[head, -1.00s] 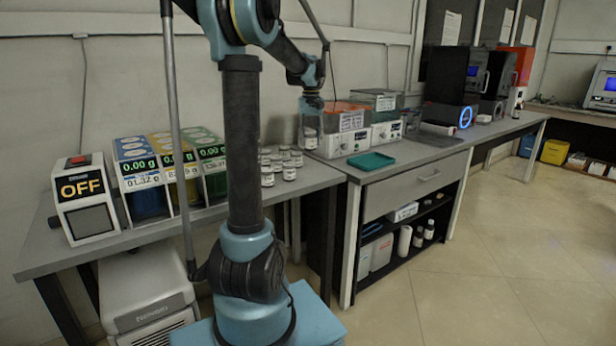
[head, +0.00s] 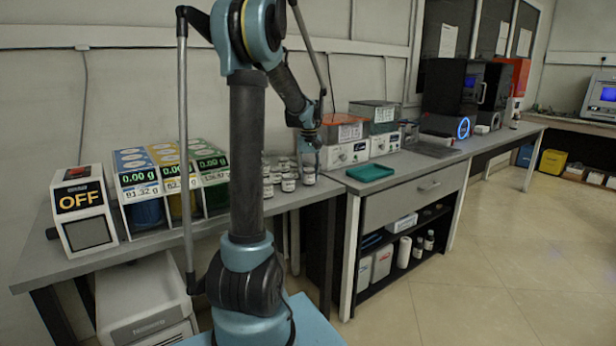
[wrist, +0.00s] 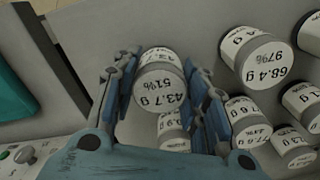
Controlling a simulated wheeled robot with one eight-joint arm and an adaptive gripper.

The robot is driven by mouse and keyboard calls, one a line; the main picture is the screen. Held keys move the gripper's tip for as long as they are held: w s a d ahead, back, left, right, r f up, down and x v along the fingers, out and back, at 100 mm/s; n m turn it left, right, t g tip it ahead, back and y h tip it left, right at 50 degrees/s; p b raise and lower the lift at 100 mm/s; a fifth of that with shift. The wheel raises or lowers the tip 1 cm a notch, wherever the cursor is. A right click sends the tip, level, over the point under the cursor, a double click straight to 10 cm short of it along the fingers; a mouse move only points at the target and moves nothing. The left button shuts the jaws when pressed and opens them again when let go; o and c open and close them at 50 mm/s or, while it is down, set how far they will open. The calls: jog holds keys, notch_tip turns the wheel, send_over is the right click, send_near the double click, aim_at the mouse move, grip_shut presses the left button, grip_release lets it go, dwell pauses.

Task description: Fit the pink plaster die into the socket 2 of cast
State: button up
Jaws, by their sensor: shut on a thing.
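No pink plaster die and no cast with sockets can be made out in either view. My gripper (wrist: 160,68) points down at the bench, its blue fingers on both sides of a white-labelled jar (wrist: 159,92) with a dark band. The jar's lid reads 43.7 g and 51%, upside down in the wrist view. My gripper is shut on this jar. In the head view my gripper (head: 308,158) is at the right end of the jar group, with a jar (head: 308,176) just below it. Whether the held jar touches the bench cannot be told.
Several similar jars (wrist: 262,62) stand close by, one directly beyond the held jar. A green tray (head: 370,173) lies to the right, before lidded boxes (head: 345,152).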

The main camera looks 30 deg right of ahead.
aim_at(309, 170)
jog(key=shift+f, duration=0.2)
jog(key=o, duration=1.1)
jog(key=shift+c, duration=0.2)
notch_tip(309, 170, up, 12)
jog(key=shift+r, duration=0.1)
